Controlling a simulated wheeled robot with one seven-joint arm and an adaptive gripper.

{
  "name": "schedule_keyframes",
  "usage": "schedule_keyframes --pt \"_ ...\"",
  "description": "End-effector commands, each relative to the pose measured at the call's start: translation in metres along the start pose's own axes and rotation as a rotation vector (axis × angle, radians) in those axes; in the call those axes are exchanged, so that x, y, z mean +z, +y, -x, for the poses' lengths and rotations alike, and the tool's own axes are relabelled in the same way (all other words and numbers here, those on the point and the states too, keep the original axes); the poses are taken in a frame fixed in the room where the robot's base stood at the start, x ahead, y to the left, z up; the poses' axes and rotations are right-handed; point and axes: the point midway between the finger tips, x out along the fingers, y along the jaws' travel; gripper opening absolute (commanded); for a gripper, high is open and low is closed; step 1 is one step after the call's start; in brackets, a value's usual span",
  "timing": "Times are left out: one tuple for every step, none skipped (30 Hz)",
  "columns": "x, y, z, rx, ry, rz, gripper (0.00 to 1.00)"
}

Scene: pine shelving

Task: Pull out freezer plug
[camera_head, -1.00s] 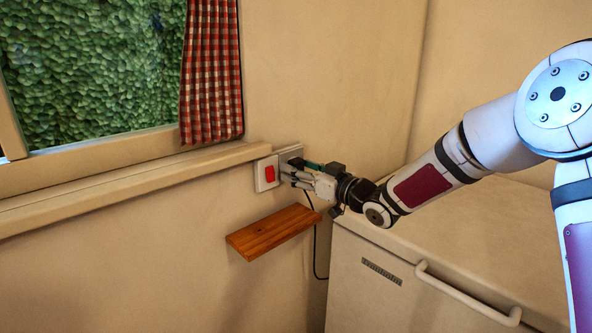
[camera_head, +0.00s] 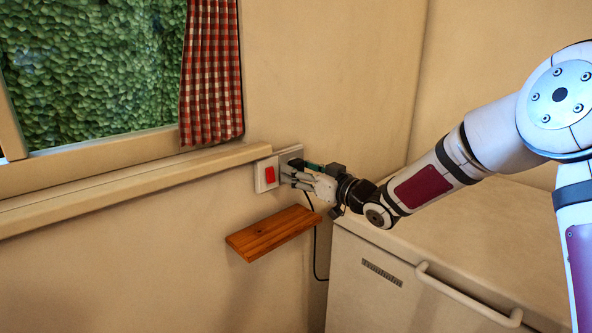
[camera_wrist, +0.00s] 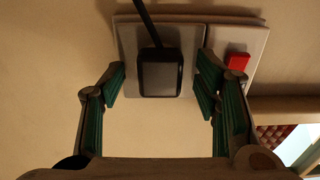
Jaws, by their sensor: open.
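The black plug (camera_wrist: 160,76) sits in a wall socket plate (camera_wrist: 128,38) in the wrist view, with its cord running up in that picture. My gripper (camera_wrist: 159,88) is open, with one green-padded finger on each side of the plug and a visible gap to both. In the head view my gripper (camera_head: 290,176) is at the socket plate (camera_head: 291,152) and hides the plug. The black cord (camera_head: 315,248) hangs below the gripper along the wall. The freezer (camera_head: 385,285) is a pale chest with a bar handle at the lower right.
A red switch (camera_head: 269,174) is beside the socket and also shows in the wrist view (camera_wrist: 238,62). A small wooden shelf (camera_head: 272,232) juts out below the socket. The window sill (camera_head: 130,185) and checked curtain (camera_head: 212,75) are to the left.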

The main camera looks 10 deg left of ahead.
Motion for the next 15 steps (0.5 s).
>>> schedule_keyframes --pt "0.0002 0.0001 0.0000 0.000 0.000 0.000 0.57" --pt "0.0003 0.0001 0.0000 0.000 0.000 0.000 0.57" --pt "0.0002 0.0000 0.0000 0.000 0.000 0.000 0.57" --pt "0.0001 -0.0001 0.0000 0.000 0.000 0.000 0.57" --pt "0.0001 -0.0001 0.0001 0.000 0.000 0.000 0.57" --pt "0.0000 -0.0001 0.0001 0.000 0.000 0.000 0.57" --pt "0.0000 -0.0001 0.0001 0.000 0.000 0.000 0.57" --pt "0.0000 -0.0001 0.0000 0.000 0.000 0.000 0.54" --pt "0.0000 -0.0001 0.0001 0.000 0.000 0.000 0.45" --pt "0.0000 -0.0001 0.0001 0.000 0.000 0.000 0.39" --pt "0.0000 -0.0001 0.0000 0.000 0.000 0.000 0.32" --pt "0.0000 -0.0001 0.0000 0.000 0.000 0.000 0.23" --pt "0.0000 -0.0001 0.0000 0.000 0.000 0.000 0.16" --pt "0.0000 -0.0001 0.0000 0.000 0.000 0.000 0.09" --pt "0.0000 -0.0001 0.0000 0.000 0.000 0.000 0.00"
